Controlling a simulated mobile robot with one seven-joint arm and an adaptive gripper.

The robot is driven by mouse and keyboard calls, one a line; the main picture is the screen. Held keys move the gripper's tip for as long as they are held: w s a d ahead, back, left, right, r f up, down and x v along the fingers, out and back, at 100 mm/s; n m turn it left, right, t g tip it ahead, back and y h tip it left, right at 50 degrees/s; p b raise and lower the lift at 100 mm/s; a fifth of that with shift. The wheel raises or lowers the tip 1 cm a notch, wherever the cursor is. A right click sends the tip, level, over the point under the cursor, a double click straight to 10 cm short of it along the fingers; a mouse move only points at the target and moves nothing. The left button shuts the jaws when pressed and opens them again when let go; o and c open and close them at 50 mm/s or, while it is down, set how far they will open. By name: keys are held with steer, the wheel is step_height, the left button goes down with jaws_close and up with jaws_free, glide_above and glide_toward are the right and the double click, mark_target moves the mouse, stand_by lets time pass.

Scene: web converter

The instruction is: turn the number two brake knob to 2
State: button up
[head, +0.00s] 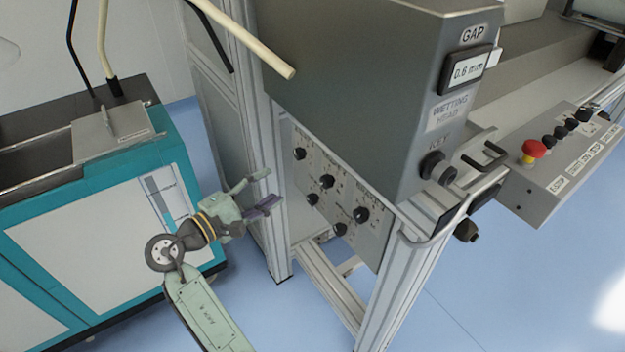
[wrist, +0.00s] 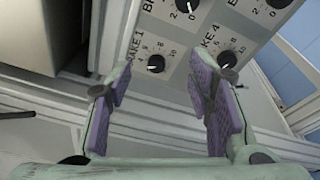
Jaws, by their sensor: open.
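A grey panel (head: 340,198) on the machine's side carries several black knobs, too small there to read by number. In the wrist view, the knob labelled brake 1 (wrist: 156,63) shows between my fingers and the knob ending in 4 (wrist: 228,58) lies right of it, beside the right finger. Another knob (wrist: 187,8) is at the top edge; its label is cut off, so I cannot tell whether it is number two. My gripper (head: 265,188) is open and empty, left of the panel and apart from it. Its purple-padded fingers also show in the wrist view (wrist: 160,80).
An aluminium frame post (head: 262,190) stands close behind my gripper. The wetting head housing (head: 365,85) overhangs the panel. A teal and white cabinet (head: 90,240) is at left. A control box with a red button (head: 533,149) is at right. Blue floor is open at front right.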

mark_target(324, 183)
steer(key=w+d+h, duration=0.1)
steer(key=d, duration=0.3)
steer(key=w+d+f+g+h+p, duration=0.1)
steer(key=d, duration=0.3)
steer(key=w+d+g+p, duration=0.1)
steer(key=d, duration=0.3)
steer(key=shift+w+d+f+m+h, duration=0.2)
steer(key=shift+w+f+m+h, duration=0.1)
steer(key=shift+w+f+h, duration=0.1)
jaws_close()
